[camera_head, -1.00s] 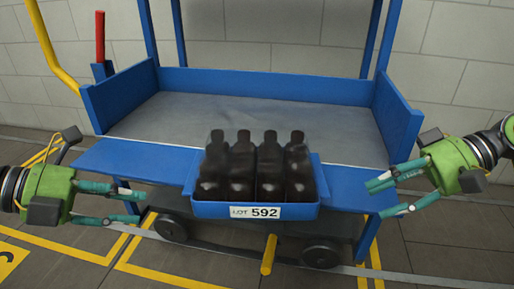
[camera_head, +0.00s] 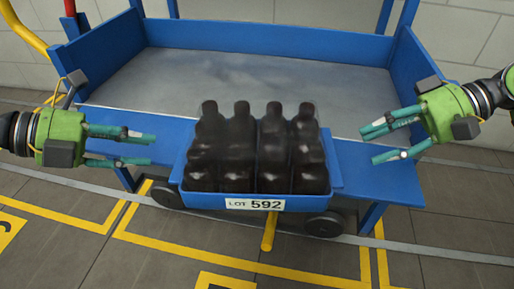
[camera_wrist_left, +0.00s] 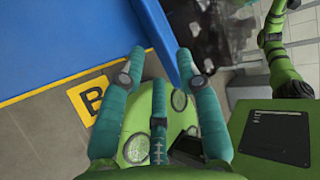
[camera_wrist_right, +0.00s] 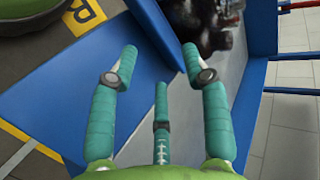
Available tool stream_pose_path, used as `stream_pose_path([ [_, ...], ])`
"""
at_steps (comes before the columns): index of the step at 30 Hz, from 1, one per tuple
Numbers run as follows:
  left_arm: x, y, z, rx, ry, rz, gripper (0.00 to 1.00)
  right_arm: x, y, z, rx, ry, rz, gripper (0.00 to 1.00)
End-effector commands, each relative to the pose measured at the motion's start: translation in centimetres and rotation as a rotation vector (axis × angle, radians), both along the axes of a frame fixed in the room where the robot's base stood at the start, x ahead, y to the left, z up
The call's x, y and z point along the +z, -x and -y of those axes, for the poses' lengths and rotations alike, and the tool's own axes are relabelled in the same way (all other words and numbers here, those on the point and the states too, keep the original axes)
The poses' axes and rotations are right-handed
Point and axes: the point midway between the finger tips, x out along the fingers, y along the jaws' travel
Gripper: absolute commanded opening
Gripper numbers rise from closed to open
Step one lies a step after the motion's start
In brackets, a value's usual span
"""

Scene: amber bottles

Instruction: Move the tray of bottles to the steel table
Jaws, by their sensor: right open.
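A blue tray (camera_head: 215,200) with a "LOT 592" label holds several dark bottles (camera_head: 257,150) standing upright under what looks like clear wrap. The tray sits on the front ledge of a blue cart. My left gripper (camera_head: 150,149) is left of the tray, open and empty, its fingers pointing at the tray's side. My right gripper (camera_head: 368,144) is right of the tray, open and empty, fingers pointing toward it. Neither touches the tray. In the left wrist view the bottles (camera_wrist_left: 222,25) show past the fingertips, and in the right wrist view the bottles (camera_wrist_right: 205,22) show too.
The blue cart (camera_head: 105,67) has raised side and back walls and a bare grey deck (camera_head: 240,80) behind the tray. Yellow floor lines (camera_head: 240,264) run in front. A yellow rail (camera_head: 22,30) stands at the left.

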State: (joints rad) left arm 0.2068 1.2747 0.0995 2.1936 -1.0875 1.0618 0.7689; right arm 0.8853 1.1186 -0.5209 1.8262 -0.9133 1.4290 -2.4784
Motion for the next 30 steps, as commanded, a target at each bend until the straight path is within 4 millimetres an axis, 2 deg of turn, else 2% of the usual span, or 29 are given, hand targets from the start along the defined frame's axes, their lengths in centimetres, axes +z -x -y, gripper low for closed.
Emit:
stream_pose_path([
  [12,-2.2,-1.6,4.0,-0.003,0.001,0.004,0.34,-2.5,0.1,-4.2,0.003,-0.001,-0.001,0.47],
  [25,-2.8,-1.9,4.7,-0.002,-0.002,0.001,0.34,-3.0,0.0,-4.9,0.001,-0.001,0.001,0.47],
  [26,-2.8,-1.9,4.7,-0.002,-0.002,0.001,0.26,-3.0,0.0,-4.9,0.001,-0.001,0.001,0.40],
  [27,-2.8,-1.9,4.7,-0.002,-0.002,0.001,0.10,-3.0,0.0,-4.9,0.001,-0.001,0.001,0.23],
  [28,-2.8,-1.9,4.7,-0.002,-0.002,0.001,0.00,-3.0,0.0,-4.9,0.000,-0.001,0.000,0.12],
  [29,-2.8,-1.9,4.7,-0.002,-0.002,0.001,0.00,-3.0,0.0,-4.9,0.000,-0.001,0.000,0.00],
  [30,-2.8,-1.9,4.7,-0.002,-0.002,0.002,0.00,-3.0,0.0,-4.9,0.000,-0.001,0.000,0.00],
])
